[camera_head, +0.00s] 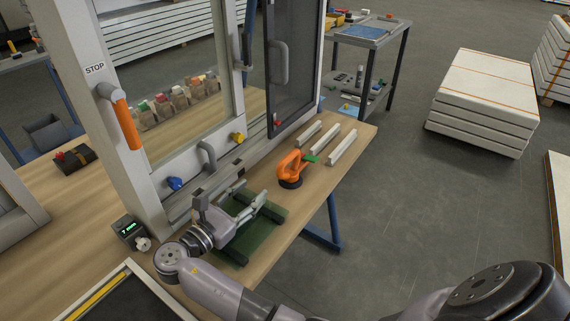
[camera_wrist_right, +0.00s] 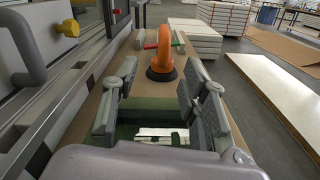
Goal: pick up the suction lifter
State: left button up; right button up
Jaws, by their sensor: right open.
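The suction lifter (camera_head: 292,167) is orange with a black round cup. It stands cup down on the wooden table, right of the window frame. In the right wrist view the lifter (camera_wrist_right: 163,55) is straight ahead, beyond the fingertips and centred between them. My right gripper (camera_head: 250,198) is open and empty, above a green mat (camera_head: 262,228) on the table. Its two fingers (camera_wrist_right: 155,90) show wide apart in the wrist view. A gap remains between the fingertips and the lifter. My left gripper is not in view.
Several pale bars (camera_head: 341,147) and a small green item (camera_head: 310,158) lie close beside the lifter. The upright frame (camera_head: 160,185) with handles stands along the left. The table's edge (camera_head: 330,175) is close on the right, with open floor beyond.

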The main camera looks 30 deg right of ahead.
aim_at(279, 166)
jog(key=p+x, duration=0.1)
jog(key=x, duration=0.9)
jog(key=shift+s+d+r, duration=0.1)
jog(key=shift+d+r, duration=0.05)
jog(key=shift+r, duration=0.05)
jog(key=shift+x, duration=0.8)
jog(key=shift+d+r, duration=0.1)
jog(key=shift+d, duration=0.25)
jog(key=x, duration=0.3)
jog(key=shift+d+r+p, duration=0.15)
jog(key=shift+d+p, duration=0.15)
jog(key=shift+p, duration=0.1)
jog(key=shift+d, duration=0.3)
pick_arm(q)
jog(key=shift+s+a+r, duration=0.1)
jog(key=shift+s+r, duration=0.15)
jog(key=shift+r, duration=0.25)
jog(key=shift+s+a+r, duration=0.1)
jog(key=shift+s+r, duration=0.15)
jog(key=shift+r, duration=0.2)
pick_arm(e)
jog(key=shift+c, duration=0.5)
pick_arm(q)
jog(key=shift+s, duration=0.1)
pick_arm(e)
grip_shut()
